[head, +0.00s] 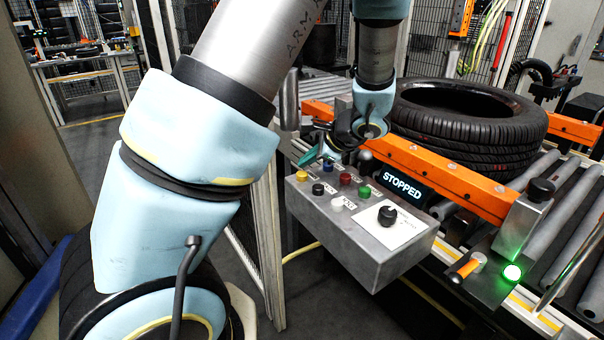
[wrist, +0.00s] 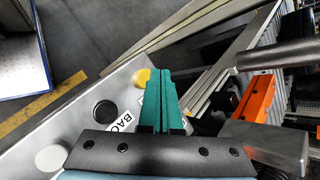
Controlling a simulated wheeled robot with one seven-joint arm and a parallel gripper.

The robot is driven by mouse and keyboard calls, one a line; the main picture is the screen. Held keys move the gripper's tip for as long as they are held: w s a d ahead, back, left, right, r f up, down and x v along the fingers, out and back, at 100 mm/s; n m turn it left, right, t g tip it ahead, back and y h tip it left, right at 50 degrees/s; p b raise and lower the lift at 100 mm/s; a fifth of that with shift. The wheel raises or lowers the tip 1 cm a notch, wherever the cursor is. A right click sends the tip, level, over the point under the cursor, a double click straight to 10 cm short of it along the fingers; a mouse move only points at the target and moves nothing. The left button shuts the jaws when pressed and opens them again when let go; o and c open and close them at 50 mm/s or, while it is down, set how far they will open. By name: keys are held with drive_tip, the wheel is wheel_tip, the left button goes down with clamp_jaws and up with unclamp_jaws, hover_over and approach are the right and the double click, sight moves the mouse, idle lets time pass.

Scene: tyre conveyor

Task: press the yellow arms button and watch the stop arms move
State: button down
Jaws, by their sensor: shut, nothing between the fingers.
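The yellow button (head: 302,175) is at the far left corner of the grey control box (head: 372,262). My gripper (head: 308,159) is shut, with its teal fingertips close above and behind this button. In the wrist view, the teal fingers (wrist: 161,76) lie together just right of the yellow button (wrist: 142,77) and overlap its edge in the picture. I cannot tell whether they touch it. The orange stop arm (head: 440,180) lies across the conveyor in front of the black tyre (head: 468,122). A display (head: 402,186) reads STOPPED.
The box also has a black button (head: 318,189), a white button (head: 337,203), a red button (head: 345,179), a green button (head: 364,191) and a black knob (head: 387,215). A green lamp (head: 512,272) glows beside the rollers (head: 567,223). Fence posts stand left of the box.

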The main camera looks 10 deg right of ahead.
sight(306, 175)
drive_tip(key=shift+f, duration=0.1)
idle(0.4)
drive_tip(key=shift+f+b, duration=0.3)
drive_tip(key=shift+b, duration=0.2)
drive_tip(key=shift+f+b, duration=0.45)
drive_tip(key=shift+f, duration=0.05)
idle(0.4)
drive_tip(key=shift+r, duration=0.15)
drive_tip(key=shift+r+p, duration=0.65)
drive_tip(key=shift+r, duration=0.1)
drive_tip(key=shift+r+p, duration=1.9)
drive_tip(key=shift+r, duration=0.7)
drive_tip(key=shift+f, duration=0.1)
